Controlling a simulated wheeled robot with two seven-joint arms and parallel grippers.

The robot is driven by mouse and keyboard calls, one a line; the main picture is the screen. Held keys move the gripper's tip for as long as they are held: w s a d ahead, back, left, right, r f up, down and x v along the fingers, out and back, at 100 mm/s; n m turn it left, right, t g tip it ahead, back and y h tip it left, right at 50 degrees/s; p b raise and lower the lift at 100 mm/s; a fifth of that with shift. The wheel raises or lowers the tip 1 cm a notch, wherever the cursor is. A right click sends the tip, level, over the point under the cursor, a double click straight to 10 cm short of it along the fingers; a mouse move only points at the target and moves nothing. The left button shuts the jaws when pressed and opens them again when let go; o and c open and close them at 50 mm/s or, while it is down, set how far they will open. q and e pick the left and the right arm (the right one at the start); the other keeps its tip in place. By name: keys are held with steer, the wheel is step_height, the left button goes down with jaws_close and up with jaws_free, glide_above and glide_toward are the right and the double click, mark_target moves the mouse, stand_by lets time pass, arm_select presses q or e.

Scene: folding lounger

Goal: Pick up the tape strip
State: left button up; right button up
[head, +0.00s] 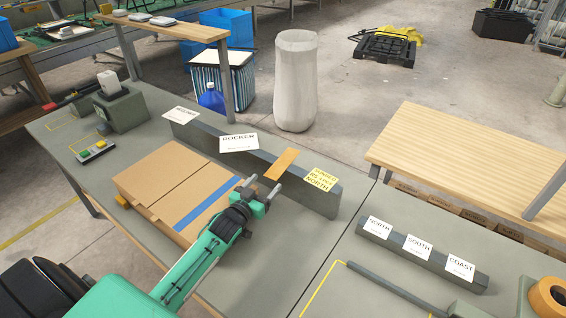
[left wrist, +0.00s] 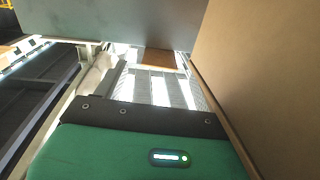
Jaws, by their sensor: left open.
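A tan-brown tape strip (head: 281,164) sticks out at the top edge of a long grey bar (head: 262,160) on the workbench, between the "ROCKER" card and a yellow card. My left gripper (head: 263,188) is open and empty, just in front of the bar and slightly below and left of the strip in the head view. The fingers appear apart from the strip. In the left wrist view a small brown patch (left wrist: 160,60) shows near the top middle; I cannot tell for sure that it is the strip. My right gripper is not in view.
A cardboard box (head: 160,178) with a blue stripe (head: 207,203) lies beside my left gripper. White cards and a yellow card (head: 320,179) sit along the bar. A grey block with lettered cards (head: 421,252) and an orange roll (head: 549,298) are at right. A button box (head: 96,151) is at left.

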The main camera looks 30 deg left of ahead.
mark_target(272, 175)
arm_select(q)
steer(key=shift+w+d+p, duration=0.1)
steer(key=shift+w+p, duration=0.5)
steer(key=shift+w, duration=2.15)
steer(key=shift+r, duration=0.1)
steer(key=shift+c, duration=0.2)
steer(key=c, duration=1)
